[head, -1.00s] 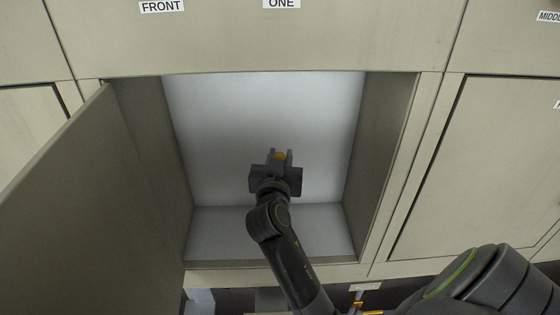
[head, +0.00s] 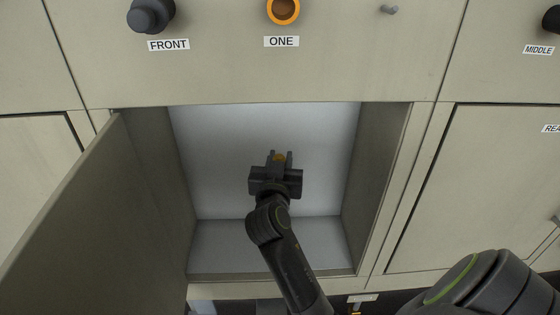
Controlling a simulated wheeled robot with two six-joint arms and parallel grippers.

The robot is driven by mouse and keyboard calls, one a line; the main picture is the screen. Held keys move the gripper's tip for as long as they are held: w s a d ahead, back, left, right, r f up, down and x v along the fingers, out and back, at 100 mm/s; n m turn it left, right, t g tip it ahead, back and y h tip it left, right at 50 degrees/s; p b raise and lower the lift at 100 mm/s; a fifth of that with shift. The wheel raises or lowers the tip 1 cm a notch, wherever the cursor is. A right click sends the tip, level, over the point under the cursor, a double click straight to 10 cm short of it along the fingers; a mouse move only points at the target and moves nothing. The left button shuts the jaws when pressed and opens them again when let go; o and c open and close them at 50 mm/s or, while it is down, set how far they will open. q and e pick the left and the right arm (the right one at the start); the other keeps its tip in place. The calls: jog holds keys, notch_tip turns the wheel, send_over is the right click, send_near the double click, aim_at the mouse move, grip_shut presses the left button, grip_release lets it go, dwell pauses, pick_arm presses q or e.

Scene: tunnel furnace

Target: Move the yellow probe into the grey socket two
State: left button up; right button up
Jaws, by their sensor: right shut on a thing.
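My right gripper (head: 280,158) is in front of the open compartment, near the middle of the view. I cannot tell how deep the gripper is inside the opening. No grey socket marked two is in view. My left gripper is not in view.
The compartment's door (head: 75,215) stands open at the left. A shut door (head: 475,190) is at the right.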

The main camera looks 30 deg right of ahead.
notch_tip(320, 180, up, 5)
jog(key=p, duration=0.3)
jog(key=shift+f, duration=0.1)
jog(key=shift+f, duration=0.1)
dwell(0.3)
